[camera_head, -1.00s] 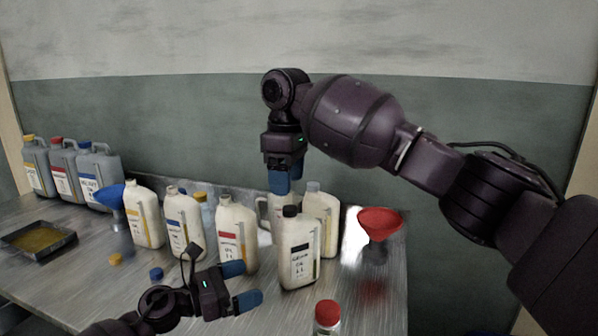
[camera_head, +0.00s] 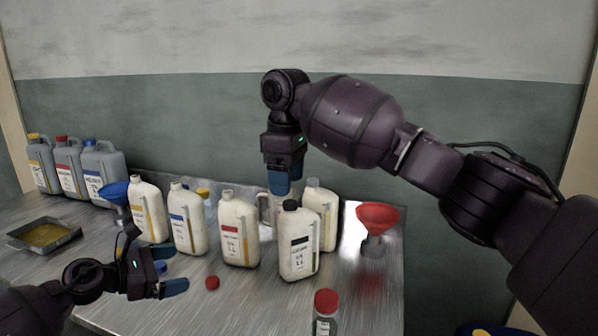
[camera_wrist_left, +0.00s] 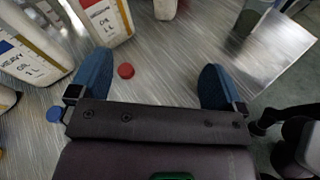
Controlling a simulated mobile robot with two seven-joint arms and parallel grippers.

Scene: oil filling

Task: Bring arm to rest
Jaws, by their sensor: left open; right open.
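My left gripper (camera_head: 172,270) is open and empty, low over the front left of the table in the head view. Its blue fingers are spread apart in the left wrist view (camera_wrist_left: 153,75). A red cap (camera_head: 212,282) lies on the table to its right; it also shows between the fingers in the wrist view (camera_wrist_left: 126,71), held by neither. My right gripper (camera_head: 280,188) is open and points down among the back bottles. Its fingertips are partly hidden, and I cannot tell whether it touches a bottle.
White oil bottles stand around: yellow-label (camera_head: 149,212), blue-label (camera_head: 186,218), red-label (camera_head: 237,230), black-capped (camera_head: 299,243). A red funnel (camera_head: 377,218) stands right, a blue funnel (camera_head: 116,194) left. A tray (camera_head: 44,237) lies far left. A red-capped bottle (camera_head: 326,302) is in front.

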